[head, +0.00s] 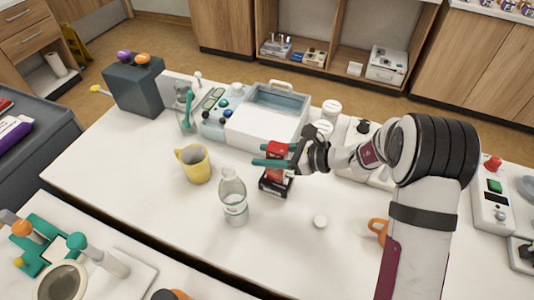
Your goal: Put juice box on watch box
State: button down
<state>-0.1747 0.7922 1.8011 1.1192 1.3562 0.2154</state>
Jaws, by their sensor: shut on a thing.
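The juice box (276,174) is a small red carton, upright in my gripper. My gripper (268,155) has teal fingers and is shut on the juice box near its upper part, reaching in from the right. The watch box (273,188) looks like a small black box with a pale edge, on the white table directly below the juice box. The juice box hides part of it. I cannot tell whether the two touch or a small gap is left.
A clear bottle (233,198) stands close on the left of the watch box, with a yellow mug (194,163) beyond it. A white device (268,118) is behind. The front table (110,200) is clear.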

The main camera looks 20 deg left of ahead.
jog(key=shift+c, duration=1.8)
grip_release()
jog(key=shift+f, duration=0.1)
jog(key=v, duration=1.2)
jog(key=s+d+r+n+g+h, duration=0.1)
jog(key=s+d+r+n+h, duration=0.15)
jog(key=s, duration=0.45)
jog(key=s+d+r+n+g+h, duration=0.1)
jog(key=s+r+n+h, duration=0.2)
jog(key=s, duration=0.4)
jog(key=s+d+f+n+t+h, duration=0.1)
jog(key=s+d+f+n+h, duration=0.1)
jog(key=s+d+n+h, duration=0.4)
jog(key=s+d+n, duration=0.1)
jog(key=s+d, duration=0.3)
jog(key=s, duration=0.3)
jog(key=shift+t, duration=0.4)
jog(key=shift+s+f, duration=0.1)
